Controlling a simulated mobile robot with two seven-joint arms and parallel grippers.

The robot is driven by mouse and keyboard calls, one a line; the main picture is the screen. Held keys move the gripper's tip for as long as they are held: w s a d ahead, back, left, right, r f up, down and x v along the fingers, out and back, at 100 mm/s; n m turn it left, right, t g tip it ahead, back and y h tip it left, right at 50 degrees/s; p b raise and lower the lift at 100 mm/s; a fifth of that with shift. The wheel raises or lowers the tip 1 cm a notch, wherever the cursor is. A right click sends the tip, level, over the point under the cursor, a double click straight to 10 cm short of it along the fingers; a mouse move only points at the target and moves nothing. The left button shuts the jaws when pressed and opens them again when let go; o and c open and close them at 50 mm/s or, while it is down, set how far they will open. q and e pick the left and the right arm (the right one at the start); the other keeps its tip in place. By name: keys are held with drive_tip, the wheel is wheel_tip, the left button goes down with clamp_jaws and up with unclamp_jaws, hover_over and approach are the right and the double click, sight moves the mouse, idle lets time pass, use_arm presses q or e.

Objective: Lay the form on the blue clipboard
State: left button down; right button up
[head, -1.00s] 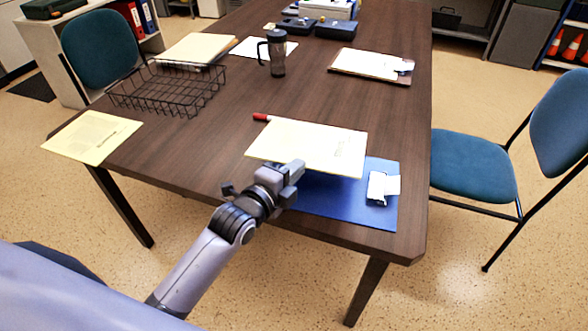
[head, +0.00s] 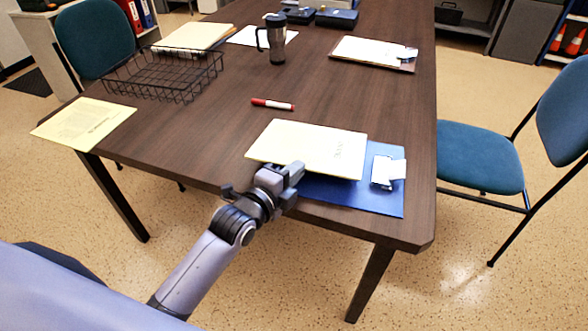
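The form (head: 312,150), a pale yellow sheet with small print, extends from my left gripper (head: 296,172), which is shut on its near left edge. The blue clipboard (head: 350,195) lies near the table's front right corner, its silver clip (head: 388,173) toward the right. The form covers the clipboard's far left part in the head view and sticks out past it to the left and back. I cannot tell how far above the board it is. My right gripper is not in view.
A red marker (head: 272,104) lies on the table (head: 220,140) behind the form. A wire basket (head: 165,75), another yellow sheet (head: 84,124) over the left edge, a travel mug (head: 276,40) and a brown clipboard (head: 375,54) stand farther off. A chair (head: 480,158) is at right.

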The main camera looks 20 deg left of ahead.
use_arm(q)
drive_tip(key=c, duration=1.2)
unclamp_jaws()
drive_tip(key=shift+s+p, duration=0.25)
drive_tip(key=shift+p, duration=0.05)
drive_tip(key=s+p, duration=0.3)
drive_tip(key=s, duration=0.2)
drive_tip(key=shift+s+d, duration=0.15)
drive_tip(key=shift+s, duration=0.1)
